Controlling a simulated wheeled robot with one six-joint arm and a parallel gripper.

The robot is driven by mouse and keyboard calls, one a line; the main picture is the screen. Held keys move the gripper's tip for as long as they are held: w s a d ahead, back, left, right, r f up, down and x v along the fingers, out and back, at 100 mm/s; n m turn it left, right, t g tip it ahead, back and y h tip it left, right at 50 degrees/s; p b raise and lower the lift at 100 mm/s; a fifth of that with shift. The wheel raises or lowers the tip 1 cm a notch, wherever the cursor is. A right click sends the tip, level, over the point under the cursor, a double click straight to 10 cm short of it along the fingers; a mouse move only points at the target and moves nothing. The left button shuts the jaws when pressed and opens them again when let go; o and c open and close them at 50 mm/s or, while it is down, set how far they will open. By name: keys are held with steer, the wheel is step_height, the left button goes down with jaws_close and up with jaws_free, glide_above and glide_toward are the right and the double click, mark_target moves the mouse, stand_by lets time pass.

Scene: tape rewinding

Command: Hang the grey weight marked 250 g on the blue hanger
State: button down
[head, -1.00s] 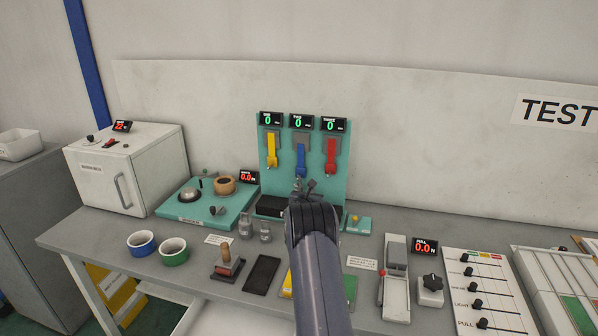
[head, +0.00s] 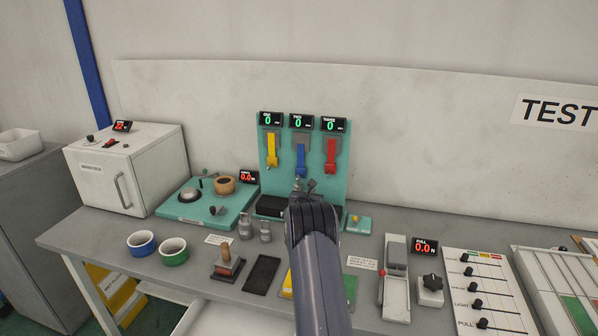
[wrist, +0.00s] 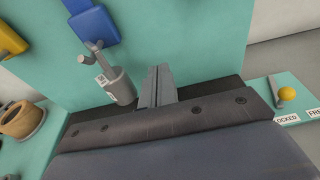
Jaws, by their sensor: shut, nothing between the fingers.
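The blue hanger (head: 300,160) hangs on the teal board between a yellow and a red one; it also shows in the wrist view (wrist: 93,25). A grey cylindrical weight (wrist: 117,86) is at the metal hook below the blue hanger and appears to hang from it. Its small label is too small to read. My gripper (wrist: 156,82) is shut and empty, just right of this weight, with a small gap showing. In the head view my arm hides most of the area under the blue hanger.
Two other grey weights (head: 255,231) stand on the bench to the left of my arm. A yellow hanger (head: 271,152) and a red hanger (head: 331,153) flank the blue one. A teal latch block (wrist: 285,97) with a yellow knob lies at right. A black block (head: 270,206) sits at the board's foot.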

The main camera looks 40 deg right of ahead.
mark_target(299, 185)
steer(key=shift+w+a+p, duration=0.45)
steer(key=shift+w+a, duration=0.55)
steer(key=shift+w, duration=0.2)
stand_by(1.5)
steer(key=shift+w+a+b, duration=0.1)
steer(key=shift+b, duration=0.3)
stand_by(0.7)
steer(key=shift+s+b, duration=0.2)
steer(key=shift+b, duration=0.35)
stand_by(3.7)
